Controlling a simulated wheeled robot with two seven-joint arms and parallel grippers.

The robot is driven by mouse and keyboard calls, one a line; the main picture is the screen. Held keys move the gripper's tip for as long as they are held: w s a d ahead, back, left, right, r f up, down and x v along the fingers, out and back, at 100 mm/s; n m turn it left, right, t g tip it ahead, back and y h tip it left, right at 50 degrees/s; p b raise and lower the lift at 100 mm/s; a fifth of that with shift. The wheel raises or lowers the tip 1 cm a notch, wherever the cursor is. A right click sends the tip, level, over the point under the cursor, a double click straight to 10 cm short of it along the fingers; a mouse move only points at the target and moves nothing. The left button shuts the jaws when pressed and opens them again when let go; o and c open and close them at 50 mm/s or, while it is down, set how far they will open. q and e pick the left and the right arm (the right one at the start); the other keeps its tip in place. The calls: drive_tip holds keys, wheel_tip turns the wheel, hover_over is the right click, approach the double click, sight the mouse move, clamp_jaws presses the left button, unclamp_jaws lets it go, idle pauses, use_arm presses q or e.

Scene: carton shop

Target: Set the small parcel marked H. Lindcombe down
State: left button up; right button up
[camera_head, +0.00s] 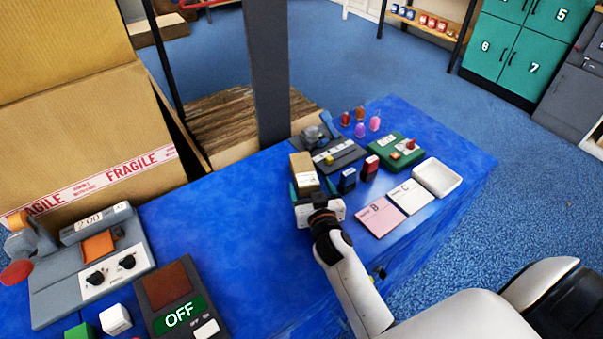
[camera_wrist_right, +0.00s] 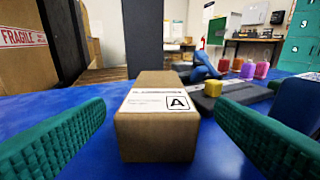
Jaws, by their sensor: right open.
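The small parcel (camera_head: 303,172) is a brown box standing on the blue table. In the right wrist view the parcel (camera_wrist_right: 158,132) is close ahead, with a white label on top. The label bears a boxed letter A, and its small print is too small to read. My right gripper (camera_head: 312,188) is at the near side of the parcel. It is open, with one green finger to each side of the parcel and blue table showing in the gaps between. My left gripper is not in view.
Pink card B (camera_head: 373,217) and white card C (camera_head: 409,197) lie right of my gripper, near a white dish (camera_head: 437,178). Stamps, a dark pad (camera_head: 338,155) and a green box (camera_head: 396,151) stand behind. A large FRAGILE carton (camera_head: 70,130) fills the left. The table's middle is clear.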

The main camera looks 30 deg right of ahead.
sight(305, 172)
drive_tip(key=x, duration=0.6)
drive_tip(key=shift+a, duration=0.1)
drive_tip(key=shift+r, duration=0.2)
drive_tip(key=c, duration=1.3)
